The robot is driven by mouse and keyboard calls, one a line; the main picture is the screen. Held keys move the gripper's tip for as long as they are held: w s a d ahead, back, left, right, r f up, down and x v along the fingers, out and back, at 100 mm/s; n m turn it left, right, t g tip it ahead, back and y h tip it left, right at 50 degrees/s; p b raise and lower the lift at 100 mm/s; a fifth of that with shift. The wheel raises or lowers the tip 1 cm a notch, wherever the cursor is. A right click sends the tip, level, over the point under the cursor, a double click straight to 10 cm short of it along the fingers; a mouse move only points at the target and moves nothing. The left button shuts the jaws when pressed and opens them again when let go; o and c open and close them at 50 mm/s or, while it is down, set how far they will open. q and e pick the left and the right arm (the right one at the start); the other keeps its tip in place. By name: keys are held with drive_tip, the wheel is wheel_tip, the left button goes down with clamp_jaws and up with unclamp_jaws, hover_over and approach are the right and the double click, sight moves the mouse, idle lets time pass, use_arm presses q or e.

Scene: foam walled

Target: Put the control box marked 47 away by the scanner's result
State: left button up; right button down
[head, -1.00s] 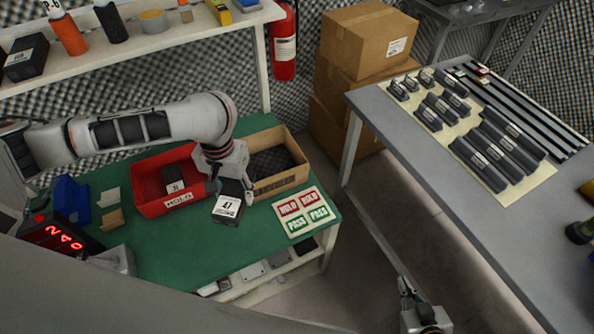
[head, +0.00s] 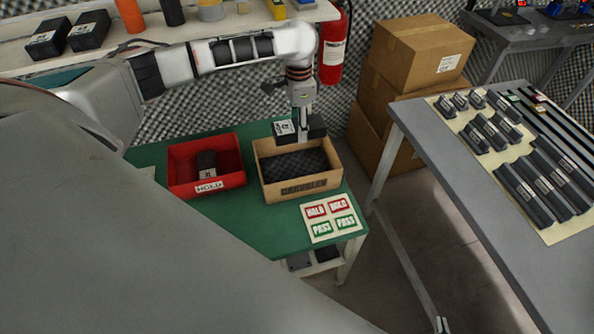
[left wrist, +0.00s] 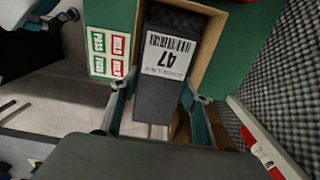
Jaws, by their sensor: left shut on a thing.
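My left gripper (head: 303,122) is shut on the control box marked 47 (head: 317,128). It holds the box over the back of the foam-lined tan bin (head: 302,184). In the left wrist view the box (left wrist: 152,105) sits between the fingers (left wrist: 160,98), its 47 label facing the camera. The red bin (head: 207,189), labelled HOLD, stands to the left with a dark box (head: 206,164) inside. The scanner is out of view in the head view.
A card with red HOLD and green PASS stickers (head: 332,216) lies on the green bench (head: 250,224) before the tan bin. A shelf (head: 200,32) runs behind. Cartons (head: 418,52) and a grey table (head: 455,170) with dark parts stand to the right.

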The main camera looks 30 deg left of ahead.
use_arm(q)
wheel_tip(320, 180, down, 19)
drive_tip(key=b, duration=0.4)
drive_tip(key=shift+r, duration=0.2)
drive_tip(key=shift+f, duration=0.2)
drive_tip(key=shift+r, duration=0.1)
drive_tip(key=shift+f, duration=0.5)
drive_tip(key=shift+f, duration=0.1)
